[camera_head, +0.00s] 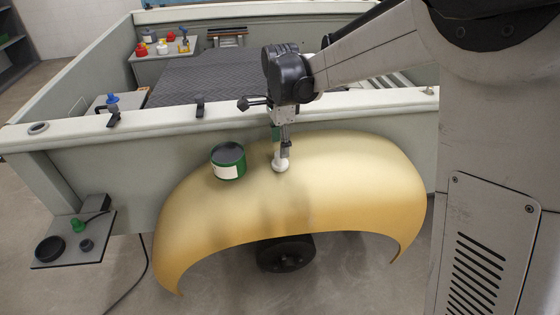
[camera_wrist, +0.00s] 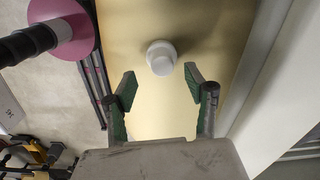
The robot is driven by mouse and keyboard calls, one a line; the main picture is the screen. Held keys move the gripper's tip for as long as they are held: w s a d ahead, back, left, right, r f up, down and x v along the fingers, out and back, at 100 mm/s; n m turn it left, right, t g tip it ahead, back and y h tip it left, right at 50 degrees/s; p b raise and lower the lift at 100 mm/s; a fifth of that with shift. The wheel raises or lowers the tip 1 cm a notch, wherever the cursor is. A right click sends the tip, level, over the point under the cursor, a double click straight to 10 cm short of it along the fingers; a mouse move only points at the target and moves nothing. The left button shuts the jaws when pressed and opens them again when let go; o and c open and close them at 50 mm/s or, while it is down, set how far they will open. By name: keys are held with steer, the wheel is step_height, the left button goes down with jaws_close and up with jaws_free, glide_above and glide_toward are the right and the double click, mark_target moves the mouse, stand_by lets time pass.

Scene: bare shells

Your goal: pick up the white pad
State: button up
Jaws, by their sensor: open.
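The white pad (camera_head: 281,167) is a small, round, pale piece on the top of the yellow curved fender (camera_head: 330,195). My gripper (camera_head: 281,146) points down just above it, with its tips close to the pad. In the wrist view the white pad (camera_wrist: 161,58) lies just beyond and between the two green-lined fingertips (camera_wrist: 160,84), with gaps on both sides. My gripper is open and empty. From the head camera, the gripper partly covers the pad's upper side.
A green can (camera_head: 229,162) with a white label stands left of the pad on the fender. The trailer's pale side rail (camera_head: 180,130) runs close behind. A small side shelf (camera_head: 72,240) holds dark dishes at lower left. A pink disc (camera_wrist: 62,30) shows in the wrist view.

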steer(key=shift+w+d+f+p, duration=0.1)
steer(key=shift+w+f+p, duration=0.05)
steer(key=shift+f, duration=1.05)
steer(key=shift+w+f+p, duration=0.1)
steer(key=shift+f+p, duration=0.05)
steer(key=shift+f, duration=1)
steer(key=shift+c, duration=0.5)
steer(key=c, duration=0.9)
steer(key=shift+r, duration=0.1)
steer(key=shift+c, duration=0.2)
steer(key=shift+r, duration=0.5)
step_height(320, 180, up, 3)
steer(key=shift+f+b, duration=0.1)
steer(key=shift+b, duration=0.2)
steer(key=s+a+r+b, duration=0.1)
steer(key=s+a+r, duration=0.6)
steer(key=s+a, duration=0.1)
steer(key=shift+s, duration=0.3)
